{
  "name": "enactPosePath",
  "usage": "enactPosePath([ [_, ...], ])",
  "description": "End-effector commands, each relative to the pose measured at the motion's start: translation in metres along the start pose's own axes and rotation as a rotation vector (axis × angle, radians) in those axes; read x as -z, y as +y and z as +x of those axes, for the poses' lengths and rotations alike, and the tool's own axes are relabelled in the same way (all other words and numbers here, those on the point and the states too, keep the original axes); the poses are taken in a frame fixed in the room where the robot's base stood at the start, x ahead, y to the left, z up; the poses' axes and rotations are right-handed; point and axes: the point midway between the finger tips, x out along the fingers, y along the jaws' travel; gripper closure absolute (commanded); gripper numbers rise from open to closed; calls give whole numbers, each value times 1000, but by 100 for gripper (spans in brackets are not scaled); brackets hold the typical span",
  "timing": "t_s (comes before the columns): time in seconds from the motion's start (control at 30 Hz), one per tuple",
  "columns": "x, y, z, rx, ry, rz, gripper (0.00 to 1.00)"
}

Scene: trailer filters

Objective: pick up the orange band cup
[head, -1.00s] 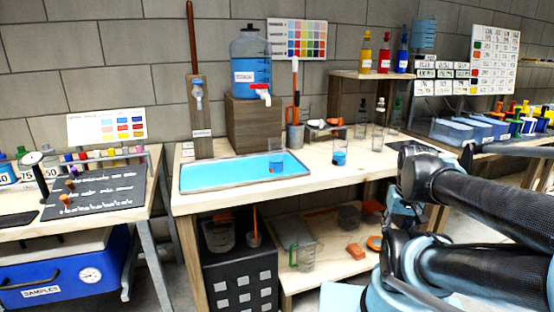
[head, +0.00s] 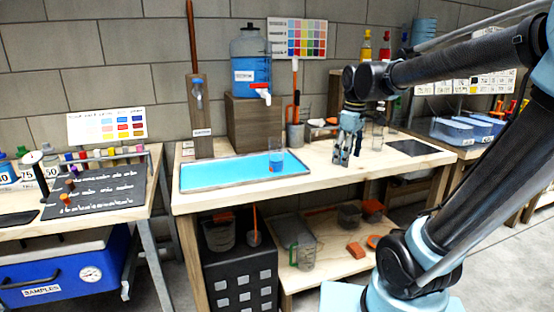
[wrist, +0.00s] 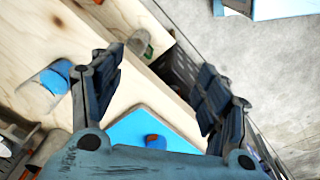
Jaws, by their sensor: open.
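The orange band cup (head: 276,160) is a clear cup with blue in it and a small orange patch low on its side. It stands in the blue tray (head: 205,177) on the wooden bench. In the wrist view a round orange and blue patch, seemingly this cup (wrist: 155,141), shows on the blue tray near the palm. My gripper (head: 346,162) points down over the bench, right of the tray and apart from the cup. In the wrist view its two fingers (wrist: 160,62) are spread, with nothing held between them.
A clear glass with blue inside (wrist: 55,80) stands on the bench left of my fingers in the wrist view; my gripper hides it in the head view. Another clear glass (head: 378,136) stands just right of my gripper. A blue water jug (head: 251,65) stands behind the tray.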

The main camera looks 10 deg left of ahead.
Motion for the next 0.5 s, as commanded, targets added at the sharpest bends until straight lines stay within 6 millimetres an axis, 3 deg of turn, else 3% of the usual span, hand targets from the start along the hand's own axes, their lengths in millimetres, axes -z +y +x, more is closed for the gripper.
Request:
enactPosePath([
  [0.03,22,2,-6,6,-2,-74,31],
  [0.23,100,2,-20,32,-14,-362,31],
  [0.5,203,-18,-27,66,-26,-732,31],
])
